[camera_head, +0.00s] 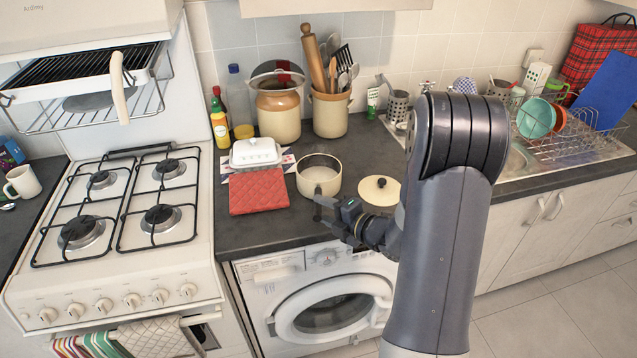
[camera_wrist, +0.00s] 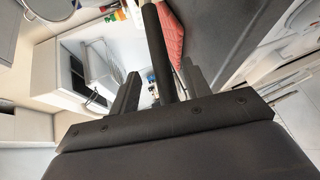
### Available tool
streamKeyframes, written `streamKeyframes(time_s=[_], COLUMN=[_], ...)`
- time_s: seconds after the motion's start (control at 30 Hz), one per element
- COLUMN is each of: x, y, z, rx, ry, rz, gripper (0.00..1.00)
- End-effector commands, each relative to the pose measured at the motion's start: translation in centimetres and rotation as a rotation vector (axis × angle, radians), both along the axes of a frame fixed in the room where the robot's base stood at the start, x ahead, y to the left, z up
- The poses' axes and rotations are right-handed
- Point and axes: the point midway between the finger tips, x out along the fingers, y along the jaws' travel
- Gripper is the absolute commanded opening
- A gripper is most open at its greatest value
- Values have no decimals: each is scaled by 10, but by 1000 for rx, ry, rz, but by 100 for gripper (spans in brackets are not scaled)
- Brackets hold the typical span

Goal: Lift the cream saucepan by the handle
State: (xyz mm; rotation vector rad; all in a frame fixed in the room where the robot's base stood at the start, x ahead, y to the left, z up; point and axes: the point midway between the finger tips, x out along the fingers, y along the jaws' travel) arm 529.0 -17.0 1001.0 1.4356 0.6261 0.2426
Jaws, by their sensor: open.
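The cream saucepan (camera_head: 319,178) stands upright on the dark counter, right of the red pot holder. My gripper (camera_head: 328,214) is open just in front of the pan, over the counter's front edge. In the wrist view, a dark bar (camera_wrist: 158,45), which looks like the pan's handle, lies between the open fingers of my gripper (camera_wrist: 158,88). I cannot tell whether either finger touches it. The handle is mostly hidden by my gripper in the head view.
A cream lid (camera_head: 379,190) lies right of the pan, close to my gripper. The red pot holder (camera_head: 258,191) and a white butter dish (camera_head: 255,152) are at left. Crocks (camera_head: 330,115) stand behind. The washer (camera_head: 330,305) is below; the stove (camera_head: 120,230) is further left.

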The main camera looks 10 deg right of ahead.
Motion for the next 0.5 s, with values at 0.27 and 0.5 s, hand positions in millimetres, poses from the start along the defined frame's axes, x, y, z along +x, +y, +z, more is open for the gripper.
streamKeyframes(time_s=[0.27, 0.5], x=[25, 37], y=[19, 25], z=[-10, -15], rx=[0, 0], ry=[1, 1], rz=[3, 0], gripper=[45, 45])
